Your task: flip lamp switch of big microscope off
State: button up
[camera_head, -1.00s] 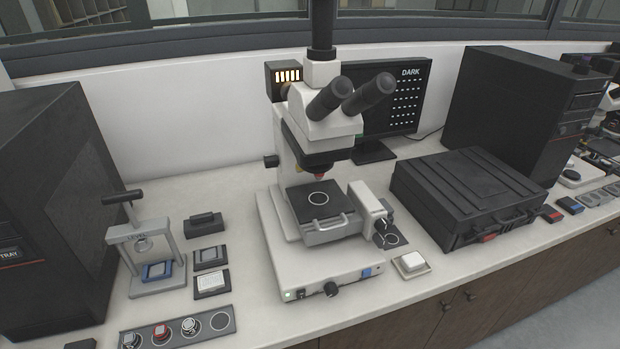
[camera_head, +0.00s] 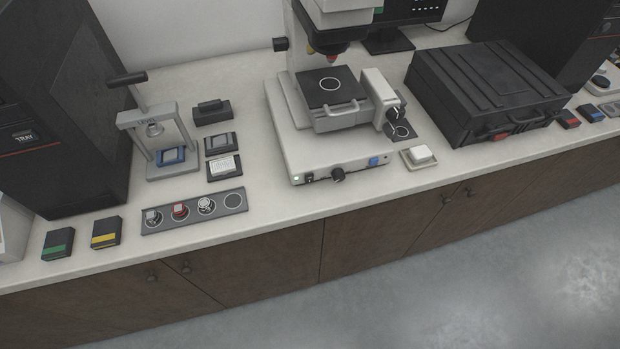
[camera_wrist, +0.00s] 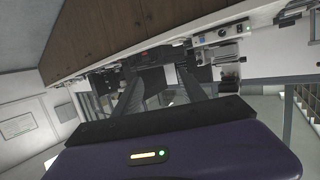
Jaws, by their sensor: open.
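The big microscope (camera_head: 330,120) stands on the counter in the head view, its upper part cut off by the top edge. On the front of its pale base are a small lit green lamp (camera_head: 297,179), a small dark switch (camera_head: 309,178), a black knob (camera_head: 338,174) and a blue part (camera_head: 375,161). Which way the switch is tipped is too small to tell. My gripper (camera_wrist: 160,88) shows only in the wrist view, its two dark fingers apart and nothing visible between them. It is away from the counter, touching nothing that I can see.
A hand press (camera_head: 165,145) and a sample strip (camera_head: 195,211) stand left of the microscope. A white dish (camera_head: 419,157) and a black case (camera_head: 487,95) stand to its right. The counter's front edge and the floor (camera_head: 480,270) before it are clear.

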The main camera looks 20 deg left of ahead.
jog(key=shift+w+a, duration=0.15)
jog(key=c, duration=0.7)
jog(key=w, duration=0.1)
jog(key=w+a+n+t+y, duration=0.1)
jog(key=w, duration=0.1)
jog(key=w+a+y+b, duration=0.1)
jog(key=shift+w+a+f+n, duration=0.15)
jog(key=shift+f+n, duration=0.05)
jog(key=shift+n, duration=0.1)
grip_shut()
jog(key=w+a+f+n+y+b, duration=0.1)
jog(key=w+a+f+n+y, duration=0.3)
jog(key=w+a+n, duration=0.5)
jog(key=w+a+f+n+y+b, duration=0.1)
jog(key=w+a+f+n+y, duration=0.3)
jog(key=w+a+f+n, duration=0.3)
jog(key=shift+w+a+n+y+b, duration=0.35)
jog(key=shift+w+a+n, duration=1.2)
jog(key=shift+a+n, duration=1.65)
jog(key=shift+d+n, duration=0.4)
jog(key=shift+d, duration=0.05)
